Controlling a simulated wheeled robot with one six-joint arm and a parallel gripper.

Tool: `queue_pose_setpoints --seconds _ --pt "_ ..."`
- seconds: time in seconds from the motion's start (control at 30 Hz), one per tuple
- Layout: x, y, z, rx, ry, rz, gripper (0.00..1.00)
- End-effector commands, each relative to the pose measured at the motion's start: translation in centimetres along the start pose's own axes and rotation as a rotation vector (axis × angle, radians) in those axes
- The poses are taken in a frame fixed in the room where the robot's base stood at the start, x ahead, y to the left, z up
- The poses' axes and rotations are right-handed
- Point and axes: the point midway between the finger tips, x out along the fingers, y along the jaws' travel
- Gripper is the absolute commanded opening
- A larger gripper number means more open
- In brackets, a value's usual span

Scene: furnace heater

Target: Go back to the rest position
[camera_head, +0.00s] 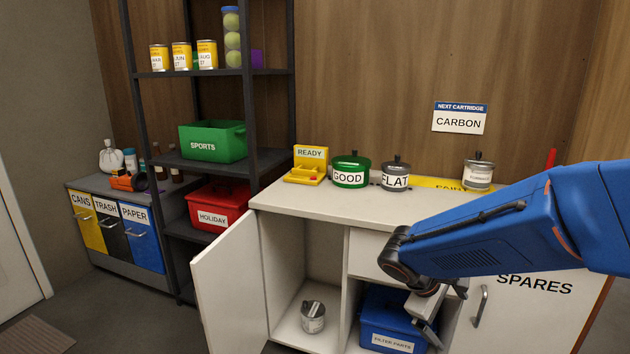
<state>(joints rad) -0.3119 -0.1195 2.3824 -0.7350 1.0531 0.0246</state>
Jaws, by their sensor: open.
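My blue arm reaches in from the right in front of the white cabinet (340,210). My gripper (425,325) hangs below the wrist, pointing down, in front of the open middle compartment. It is beside the blue FILTER PARTS bin (385,318); I cannot tell whether they touch. The gripper is open, and nothing shows between its fingers, though they are partly hidden by the wrist. A grey lidded canister (313,317) stands on the floor of the open left compartment, apart from my gripper.
The left cabinet door (228,285) stands open toward me. On the counter are a yellow READY tray (306,172), a green GOOD pot (351,172), a grey FLAT pot (396,176) and another canister (478,174). A CARBON sign (459,120) hangs above. The SPARES door (520,310) is shut.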

Motion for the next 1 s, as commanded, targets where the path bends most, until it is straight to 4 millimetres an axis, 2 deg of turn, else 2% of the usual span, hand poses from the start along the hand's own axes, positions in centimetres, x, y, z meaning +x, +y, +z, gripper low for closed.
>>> queue_pose_setpoints --seconds 0.03,0.2,0.5,0.8,1.0 --pt "-0.5 -0.1 1.3 0.046 0.016 -0.024 0.98" --pt "-1.8 -1.3 4.7 0.191 0.071 -0.114 0.98" --pt "-4.5 -4.0 9.5 0.438 0.189 -0.262 0.98" --pt "-7.4 -7.0 12.8 0.669 0.333 -0.395 0.98" --pt "-9.1 -8.4 13.9 0.777 0.415 -0.456 0.98"
